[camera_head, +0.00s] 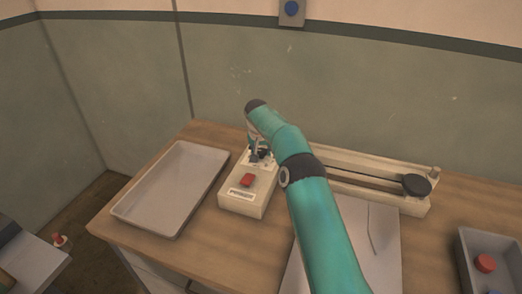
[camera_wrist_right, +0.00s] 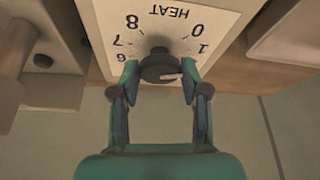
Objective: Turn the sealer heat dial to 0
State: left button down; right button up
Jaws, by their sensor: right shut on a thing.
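The sealer's cream control box (camera_head: 240,203) stands on the wooden bench with a red button (camera_head: 247,180) on its top. The dark round heat dial (camera_wrist_right: 160,64) sits on a white HEAT panel (camera_wrist_right: 168,28), which appears upside down in the right wrist view. The dial's white pointer mark points right, below the 1; the right finger covers any number there. 0, 1, 6, 7 and 8 are readable. My right gripper (camera_wrist_right: 157,74) is shut on the dial, one finger on each side. In the head view the gripper (camera_head: 257,152) largely hides the dial. My left gripper is out of view.
A grey tray (camera_head: 135,206) lies left of the control box. The sealer's long bar (camera_head: 365,176) with a black knob (camera_head: 415,185) extends right. A pale sheet (camera_head: 383,232) lies before it, partly behind my arm. A grey bin (camera_head: 467,262) holds a red item (camera_head: 485,263).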

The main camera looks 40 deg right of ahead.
jog(key=n, duration=0.2)
jog(key=shift+s+d+r+n+t+y, duration=0.1)
jog(key=shift+r+n+t+y, duration=0.05)
jog(key=shift+n+t+y, duration=0.15)
jog(key=shift+d+n+t+y+p, duration=0.1)
jog(key=shift+n+t+y+p, duration=0.5)
jog(key=shift+n+p, duration=1.05)
jog(key=shift+n+b, duration=0.35)
jog(key=shift+n, duration=0.1)
jog(key=o, duration=1.1)
jog(key=v, duration=1.1)
jog(key=shift+r, duration=0.4)
